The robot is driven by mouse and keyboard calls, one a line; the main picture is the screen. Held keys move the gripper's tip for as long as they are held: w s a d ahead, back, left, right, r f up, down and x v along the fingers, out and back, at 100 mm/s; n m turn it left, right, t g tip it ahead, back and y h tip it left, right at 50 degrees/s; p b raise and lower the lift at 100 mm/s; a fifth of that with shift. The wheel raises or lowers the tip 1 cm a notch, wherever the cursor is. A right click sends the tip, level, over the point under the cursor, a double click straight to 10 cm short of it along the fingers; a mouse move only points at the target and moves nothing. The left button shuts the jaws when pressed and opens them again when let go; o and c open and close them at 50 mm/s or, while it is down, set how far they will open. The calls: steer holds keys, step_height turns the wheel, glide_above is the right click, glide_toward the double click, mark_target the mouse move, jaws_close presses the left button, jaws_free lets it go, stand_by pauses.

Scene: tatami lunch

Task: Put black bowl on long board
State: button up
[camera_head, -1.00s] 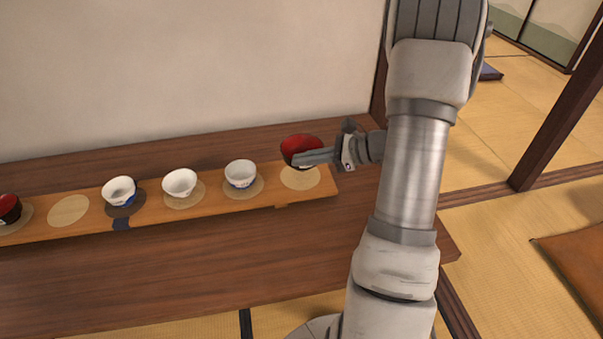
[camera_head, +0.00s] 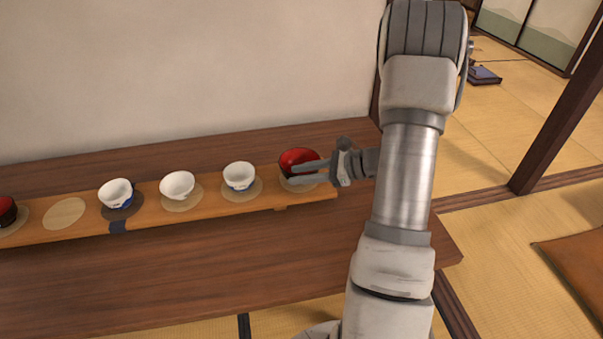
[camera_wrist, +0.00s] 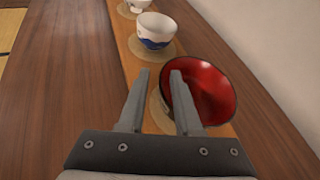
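The black bowl (camera_head: 297,158), with a red inside, rests on the round mat at the right end of the long board (camera_head: 255,203). In the wrist view the bowl (camera_wrist: 215,92) shows its red inside and looks a little tilted. My gripper (camera_head: 291,175) is at the bowl, reaching in from the right. Its two fingers (camera_wrist: 159,73) are apart in the wrist view, one outside the rim and one over the inside, with the near rim between them. Whether a finger touches the bowl is unclear. The bowl's underside is mostly hidden.
Several white bowls stand on mats along the board, the nearest white bowl (camera_head: 239,176) just left of the black one. Another red-and-black bowl (camera_head: 7,211) is at the far left, beside an empty mat (camera_head: 64,213). A wall (camera_head: 180,70) stands behind the table (camera_head: 200,270).

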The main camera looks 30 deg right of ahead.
steer(key=shift+r, duration=0.25)
steer(key=p+v, duration=0.2)
steer(key=v, duration=1)
